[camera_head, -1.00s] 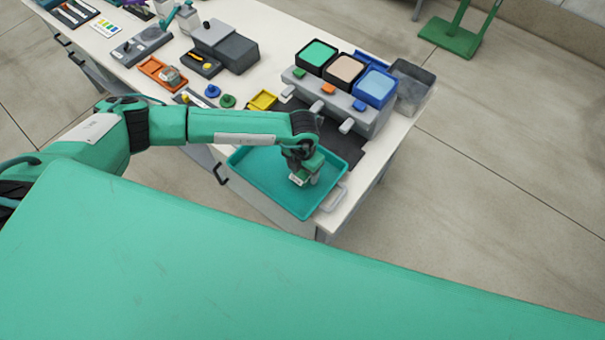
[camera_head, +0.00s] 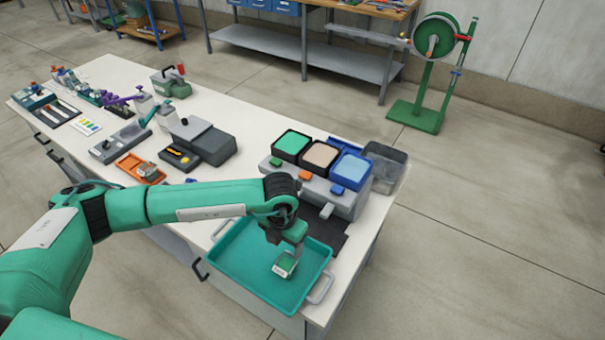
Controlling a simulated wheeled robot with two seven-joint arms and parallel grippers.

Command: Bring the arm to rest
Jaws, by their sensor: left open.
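My left arm reaches in from the left across the front of the white workbench. My left gripper (camera_head: 285,264) points down over the teal tray (camera_head: 232,262), at the bench's near right end. Its jaws are open; the fingertips are small here, and I cannot tell whether they touch the tray floor. A small green and white shape shows at the gripper's lower end; I cannot tell if it is part of the gripper. My right gripper is out of view.
Behind the tray stands a grey dispenser unit (camera_head: 343,201) with green, beige and blue bins. A grey clear-sided box (camera_head: 385,167) is beside it. An orange tray (camera_head: 140,168) and dark grey device (camera_head: 207,145) sit further left. A green reel stand (camera_head: 417,117) is on the floor.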

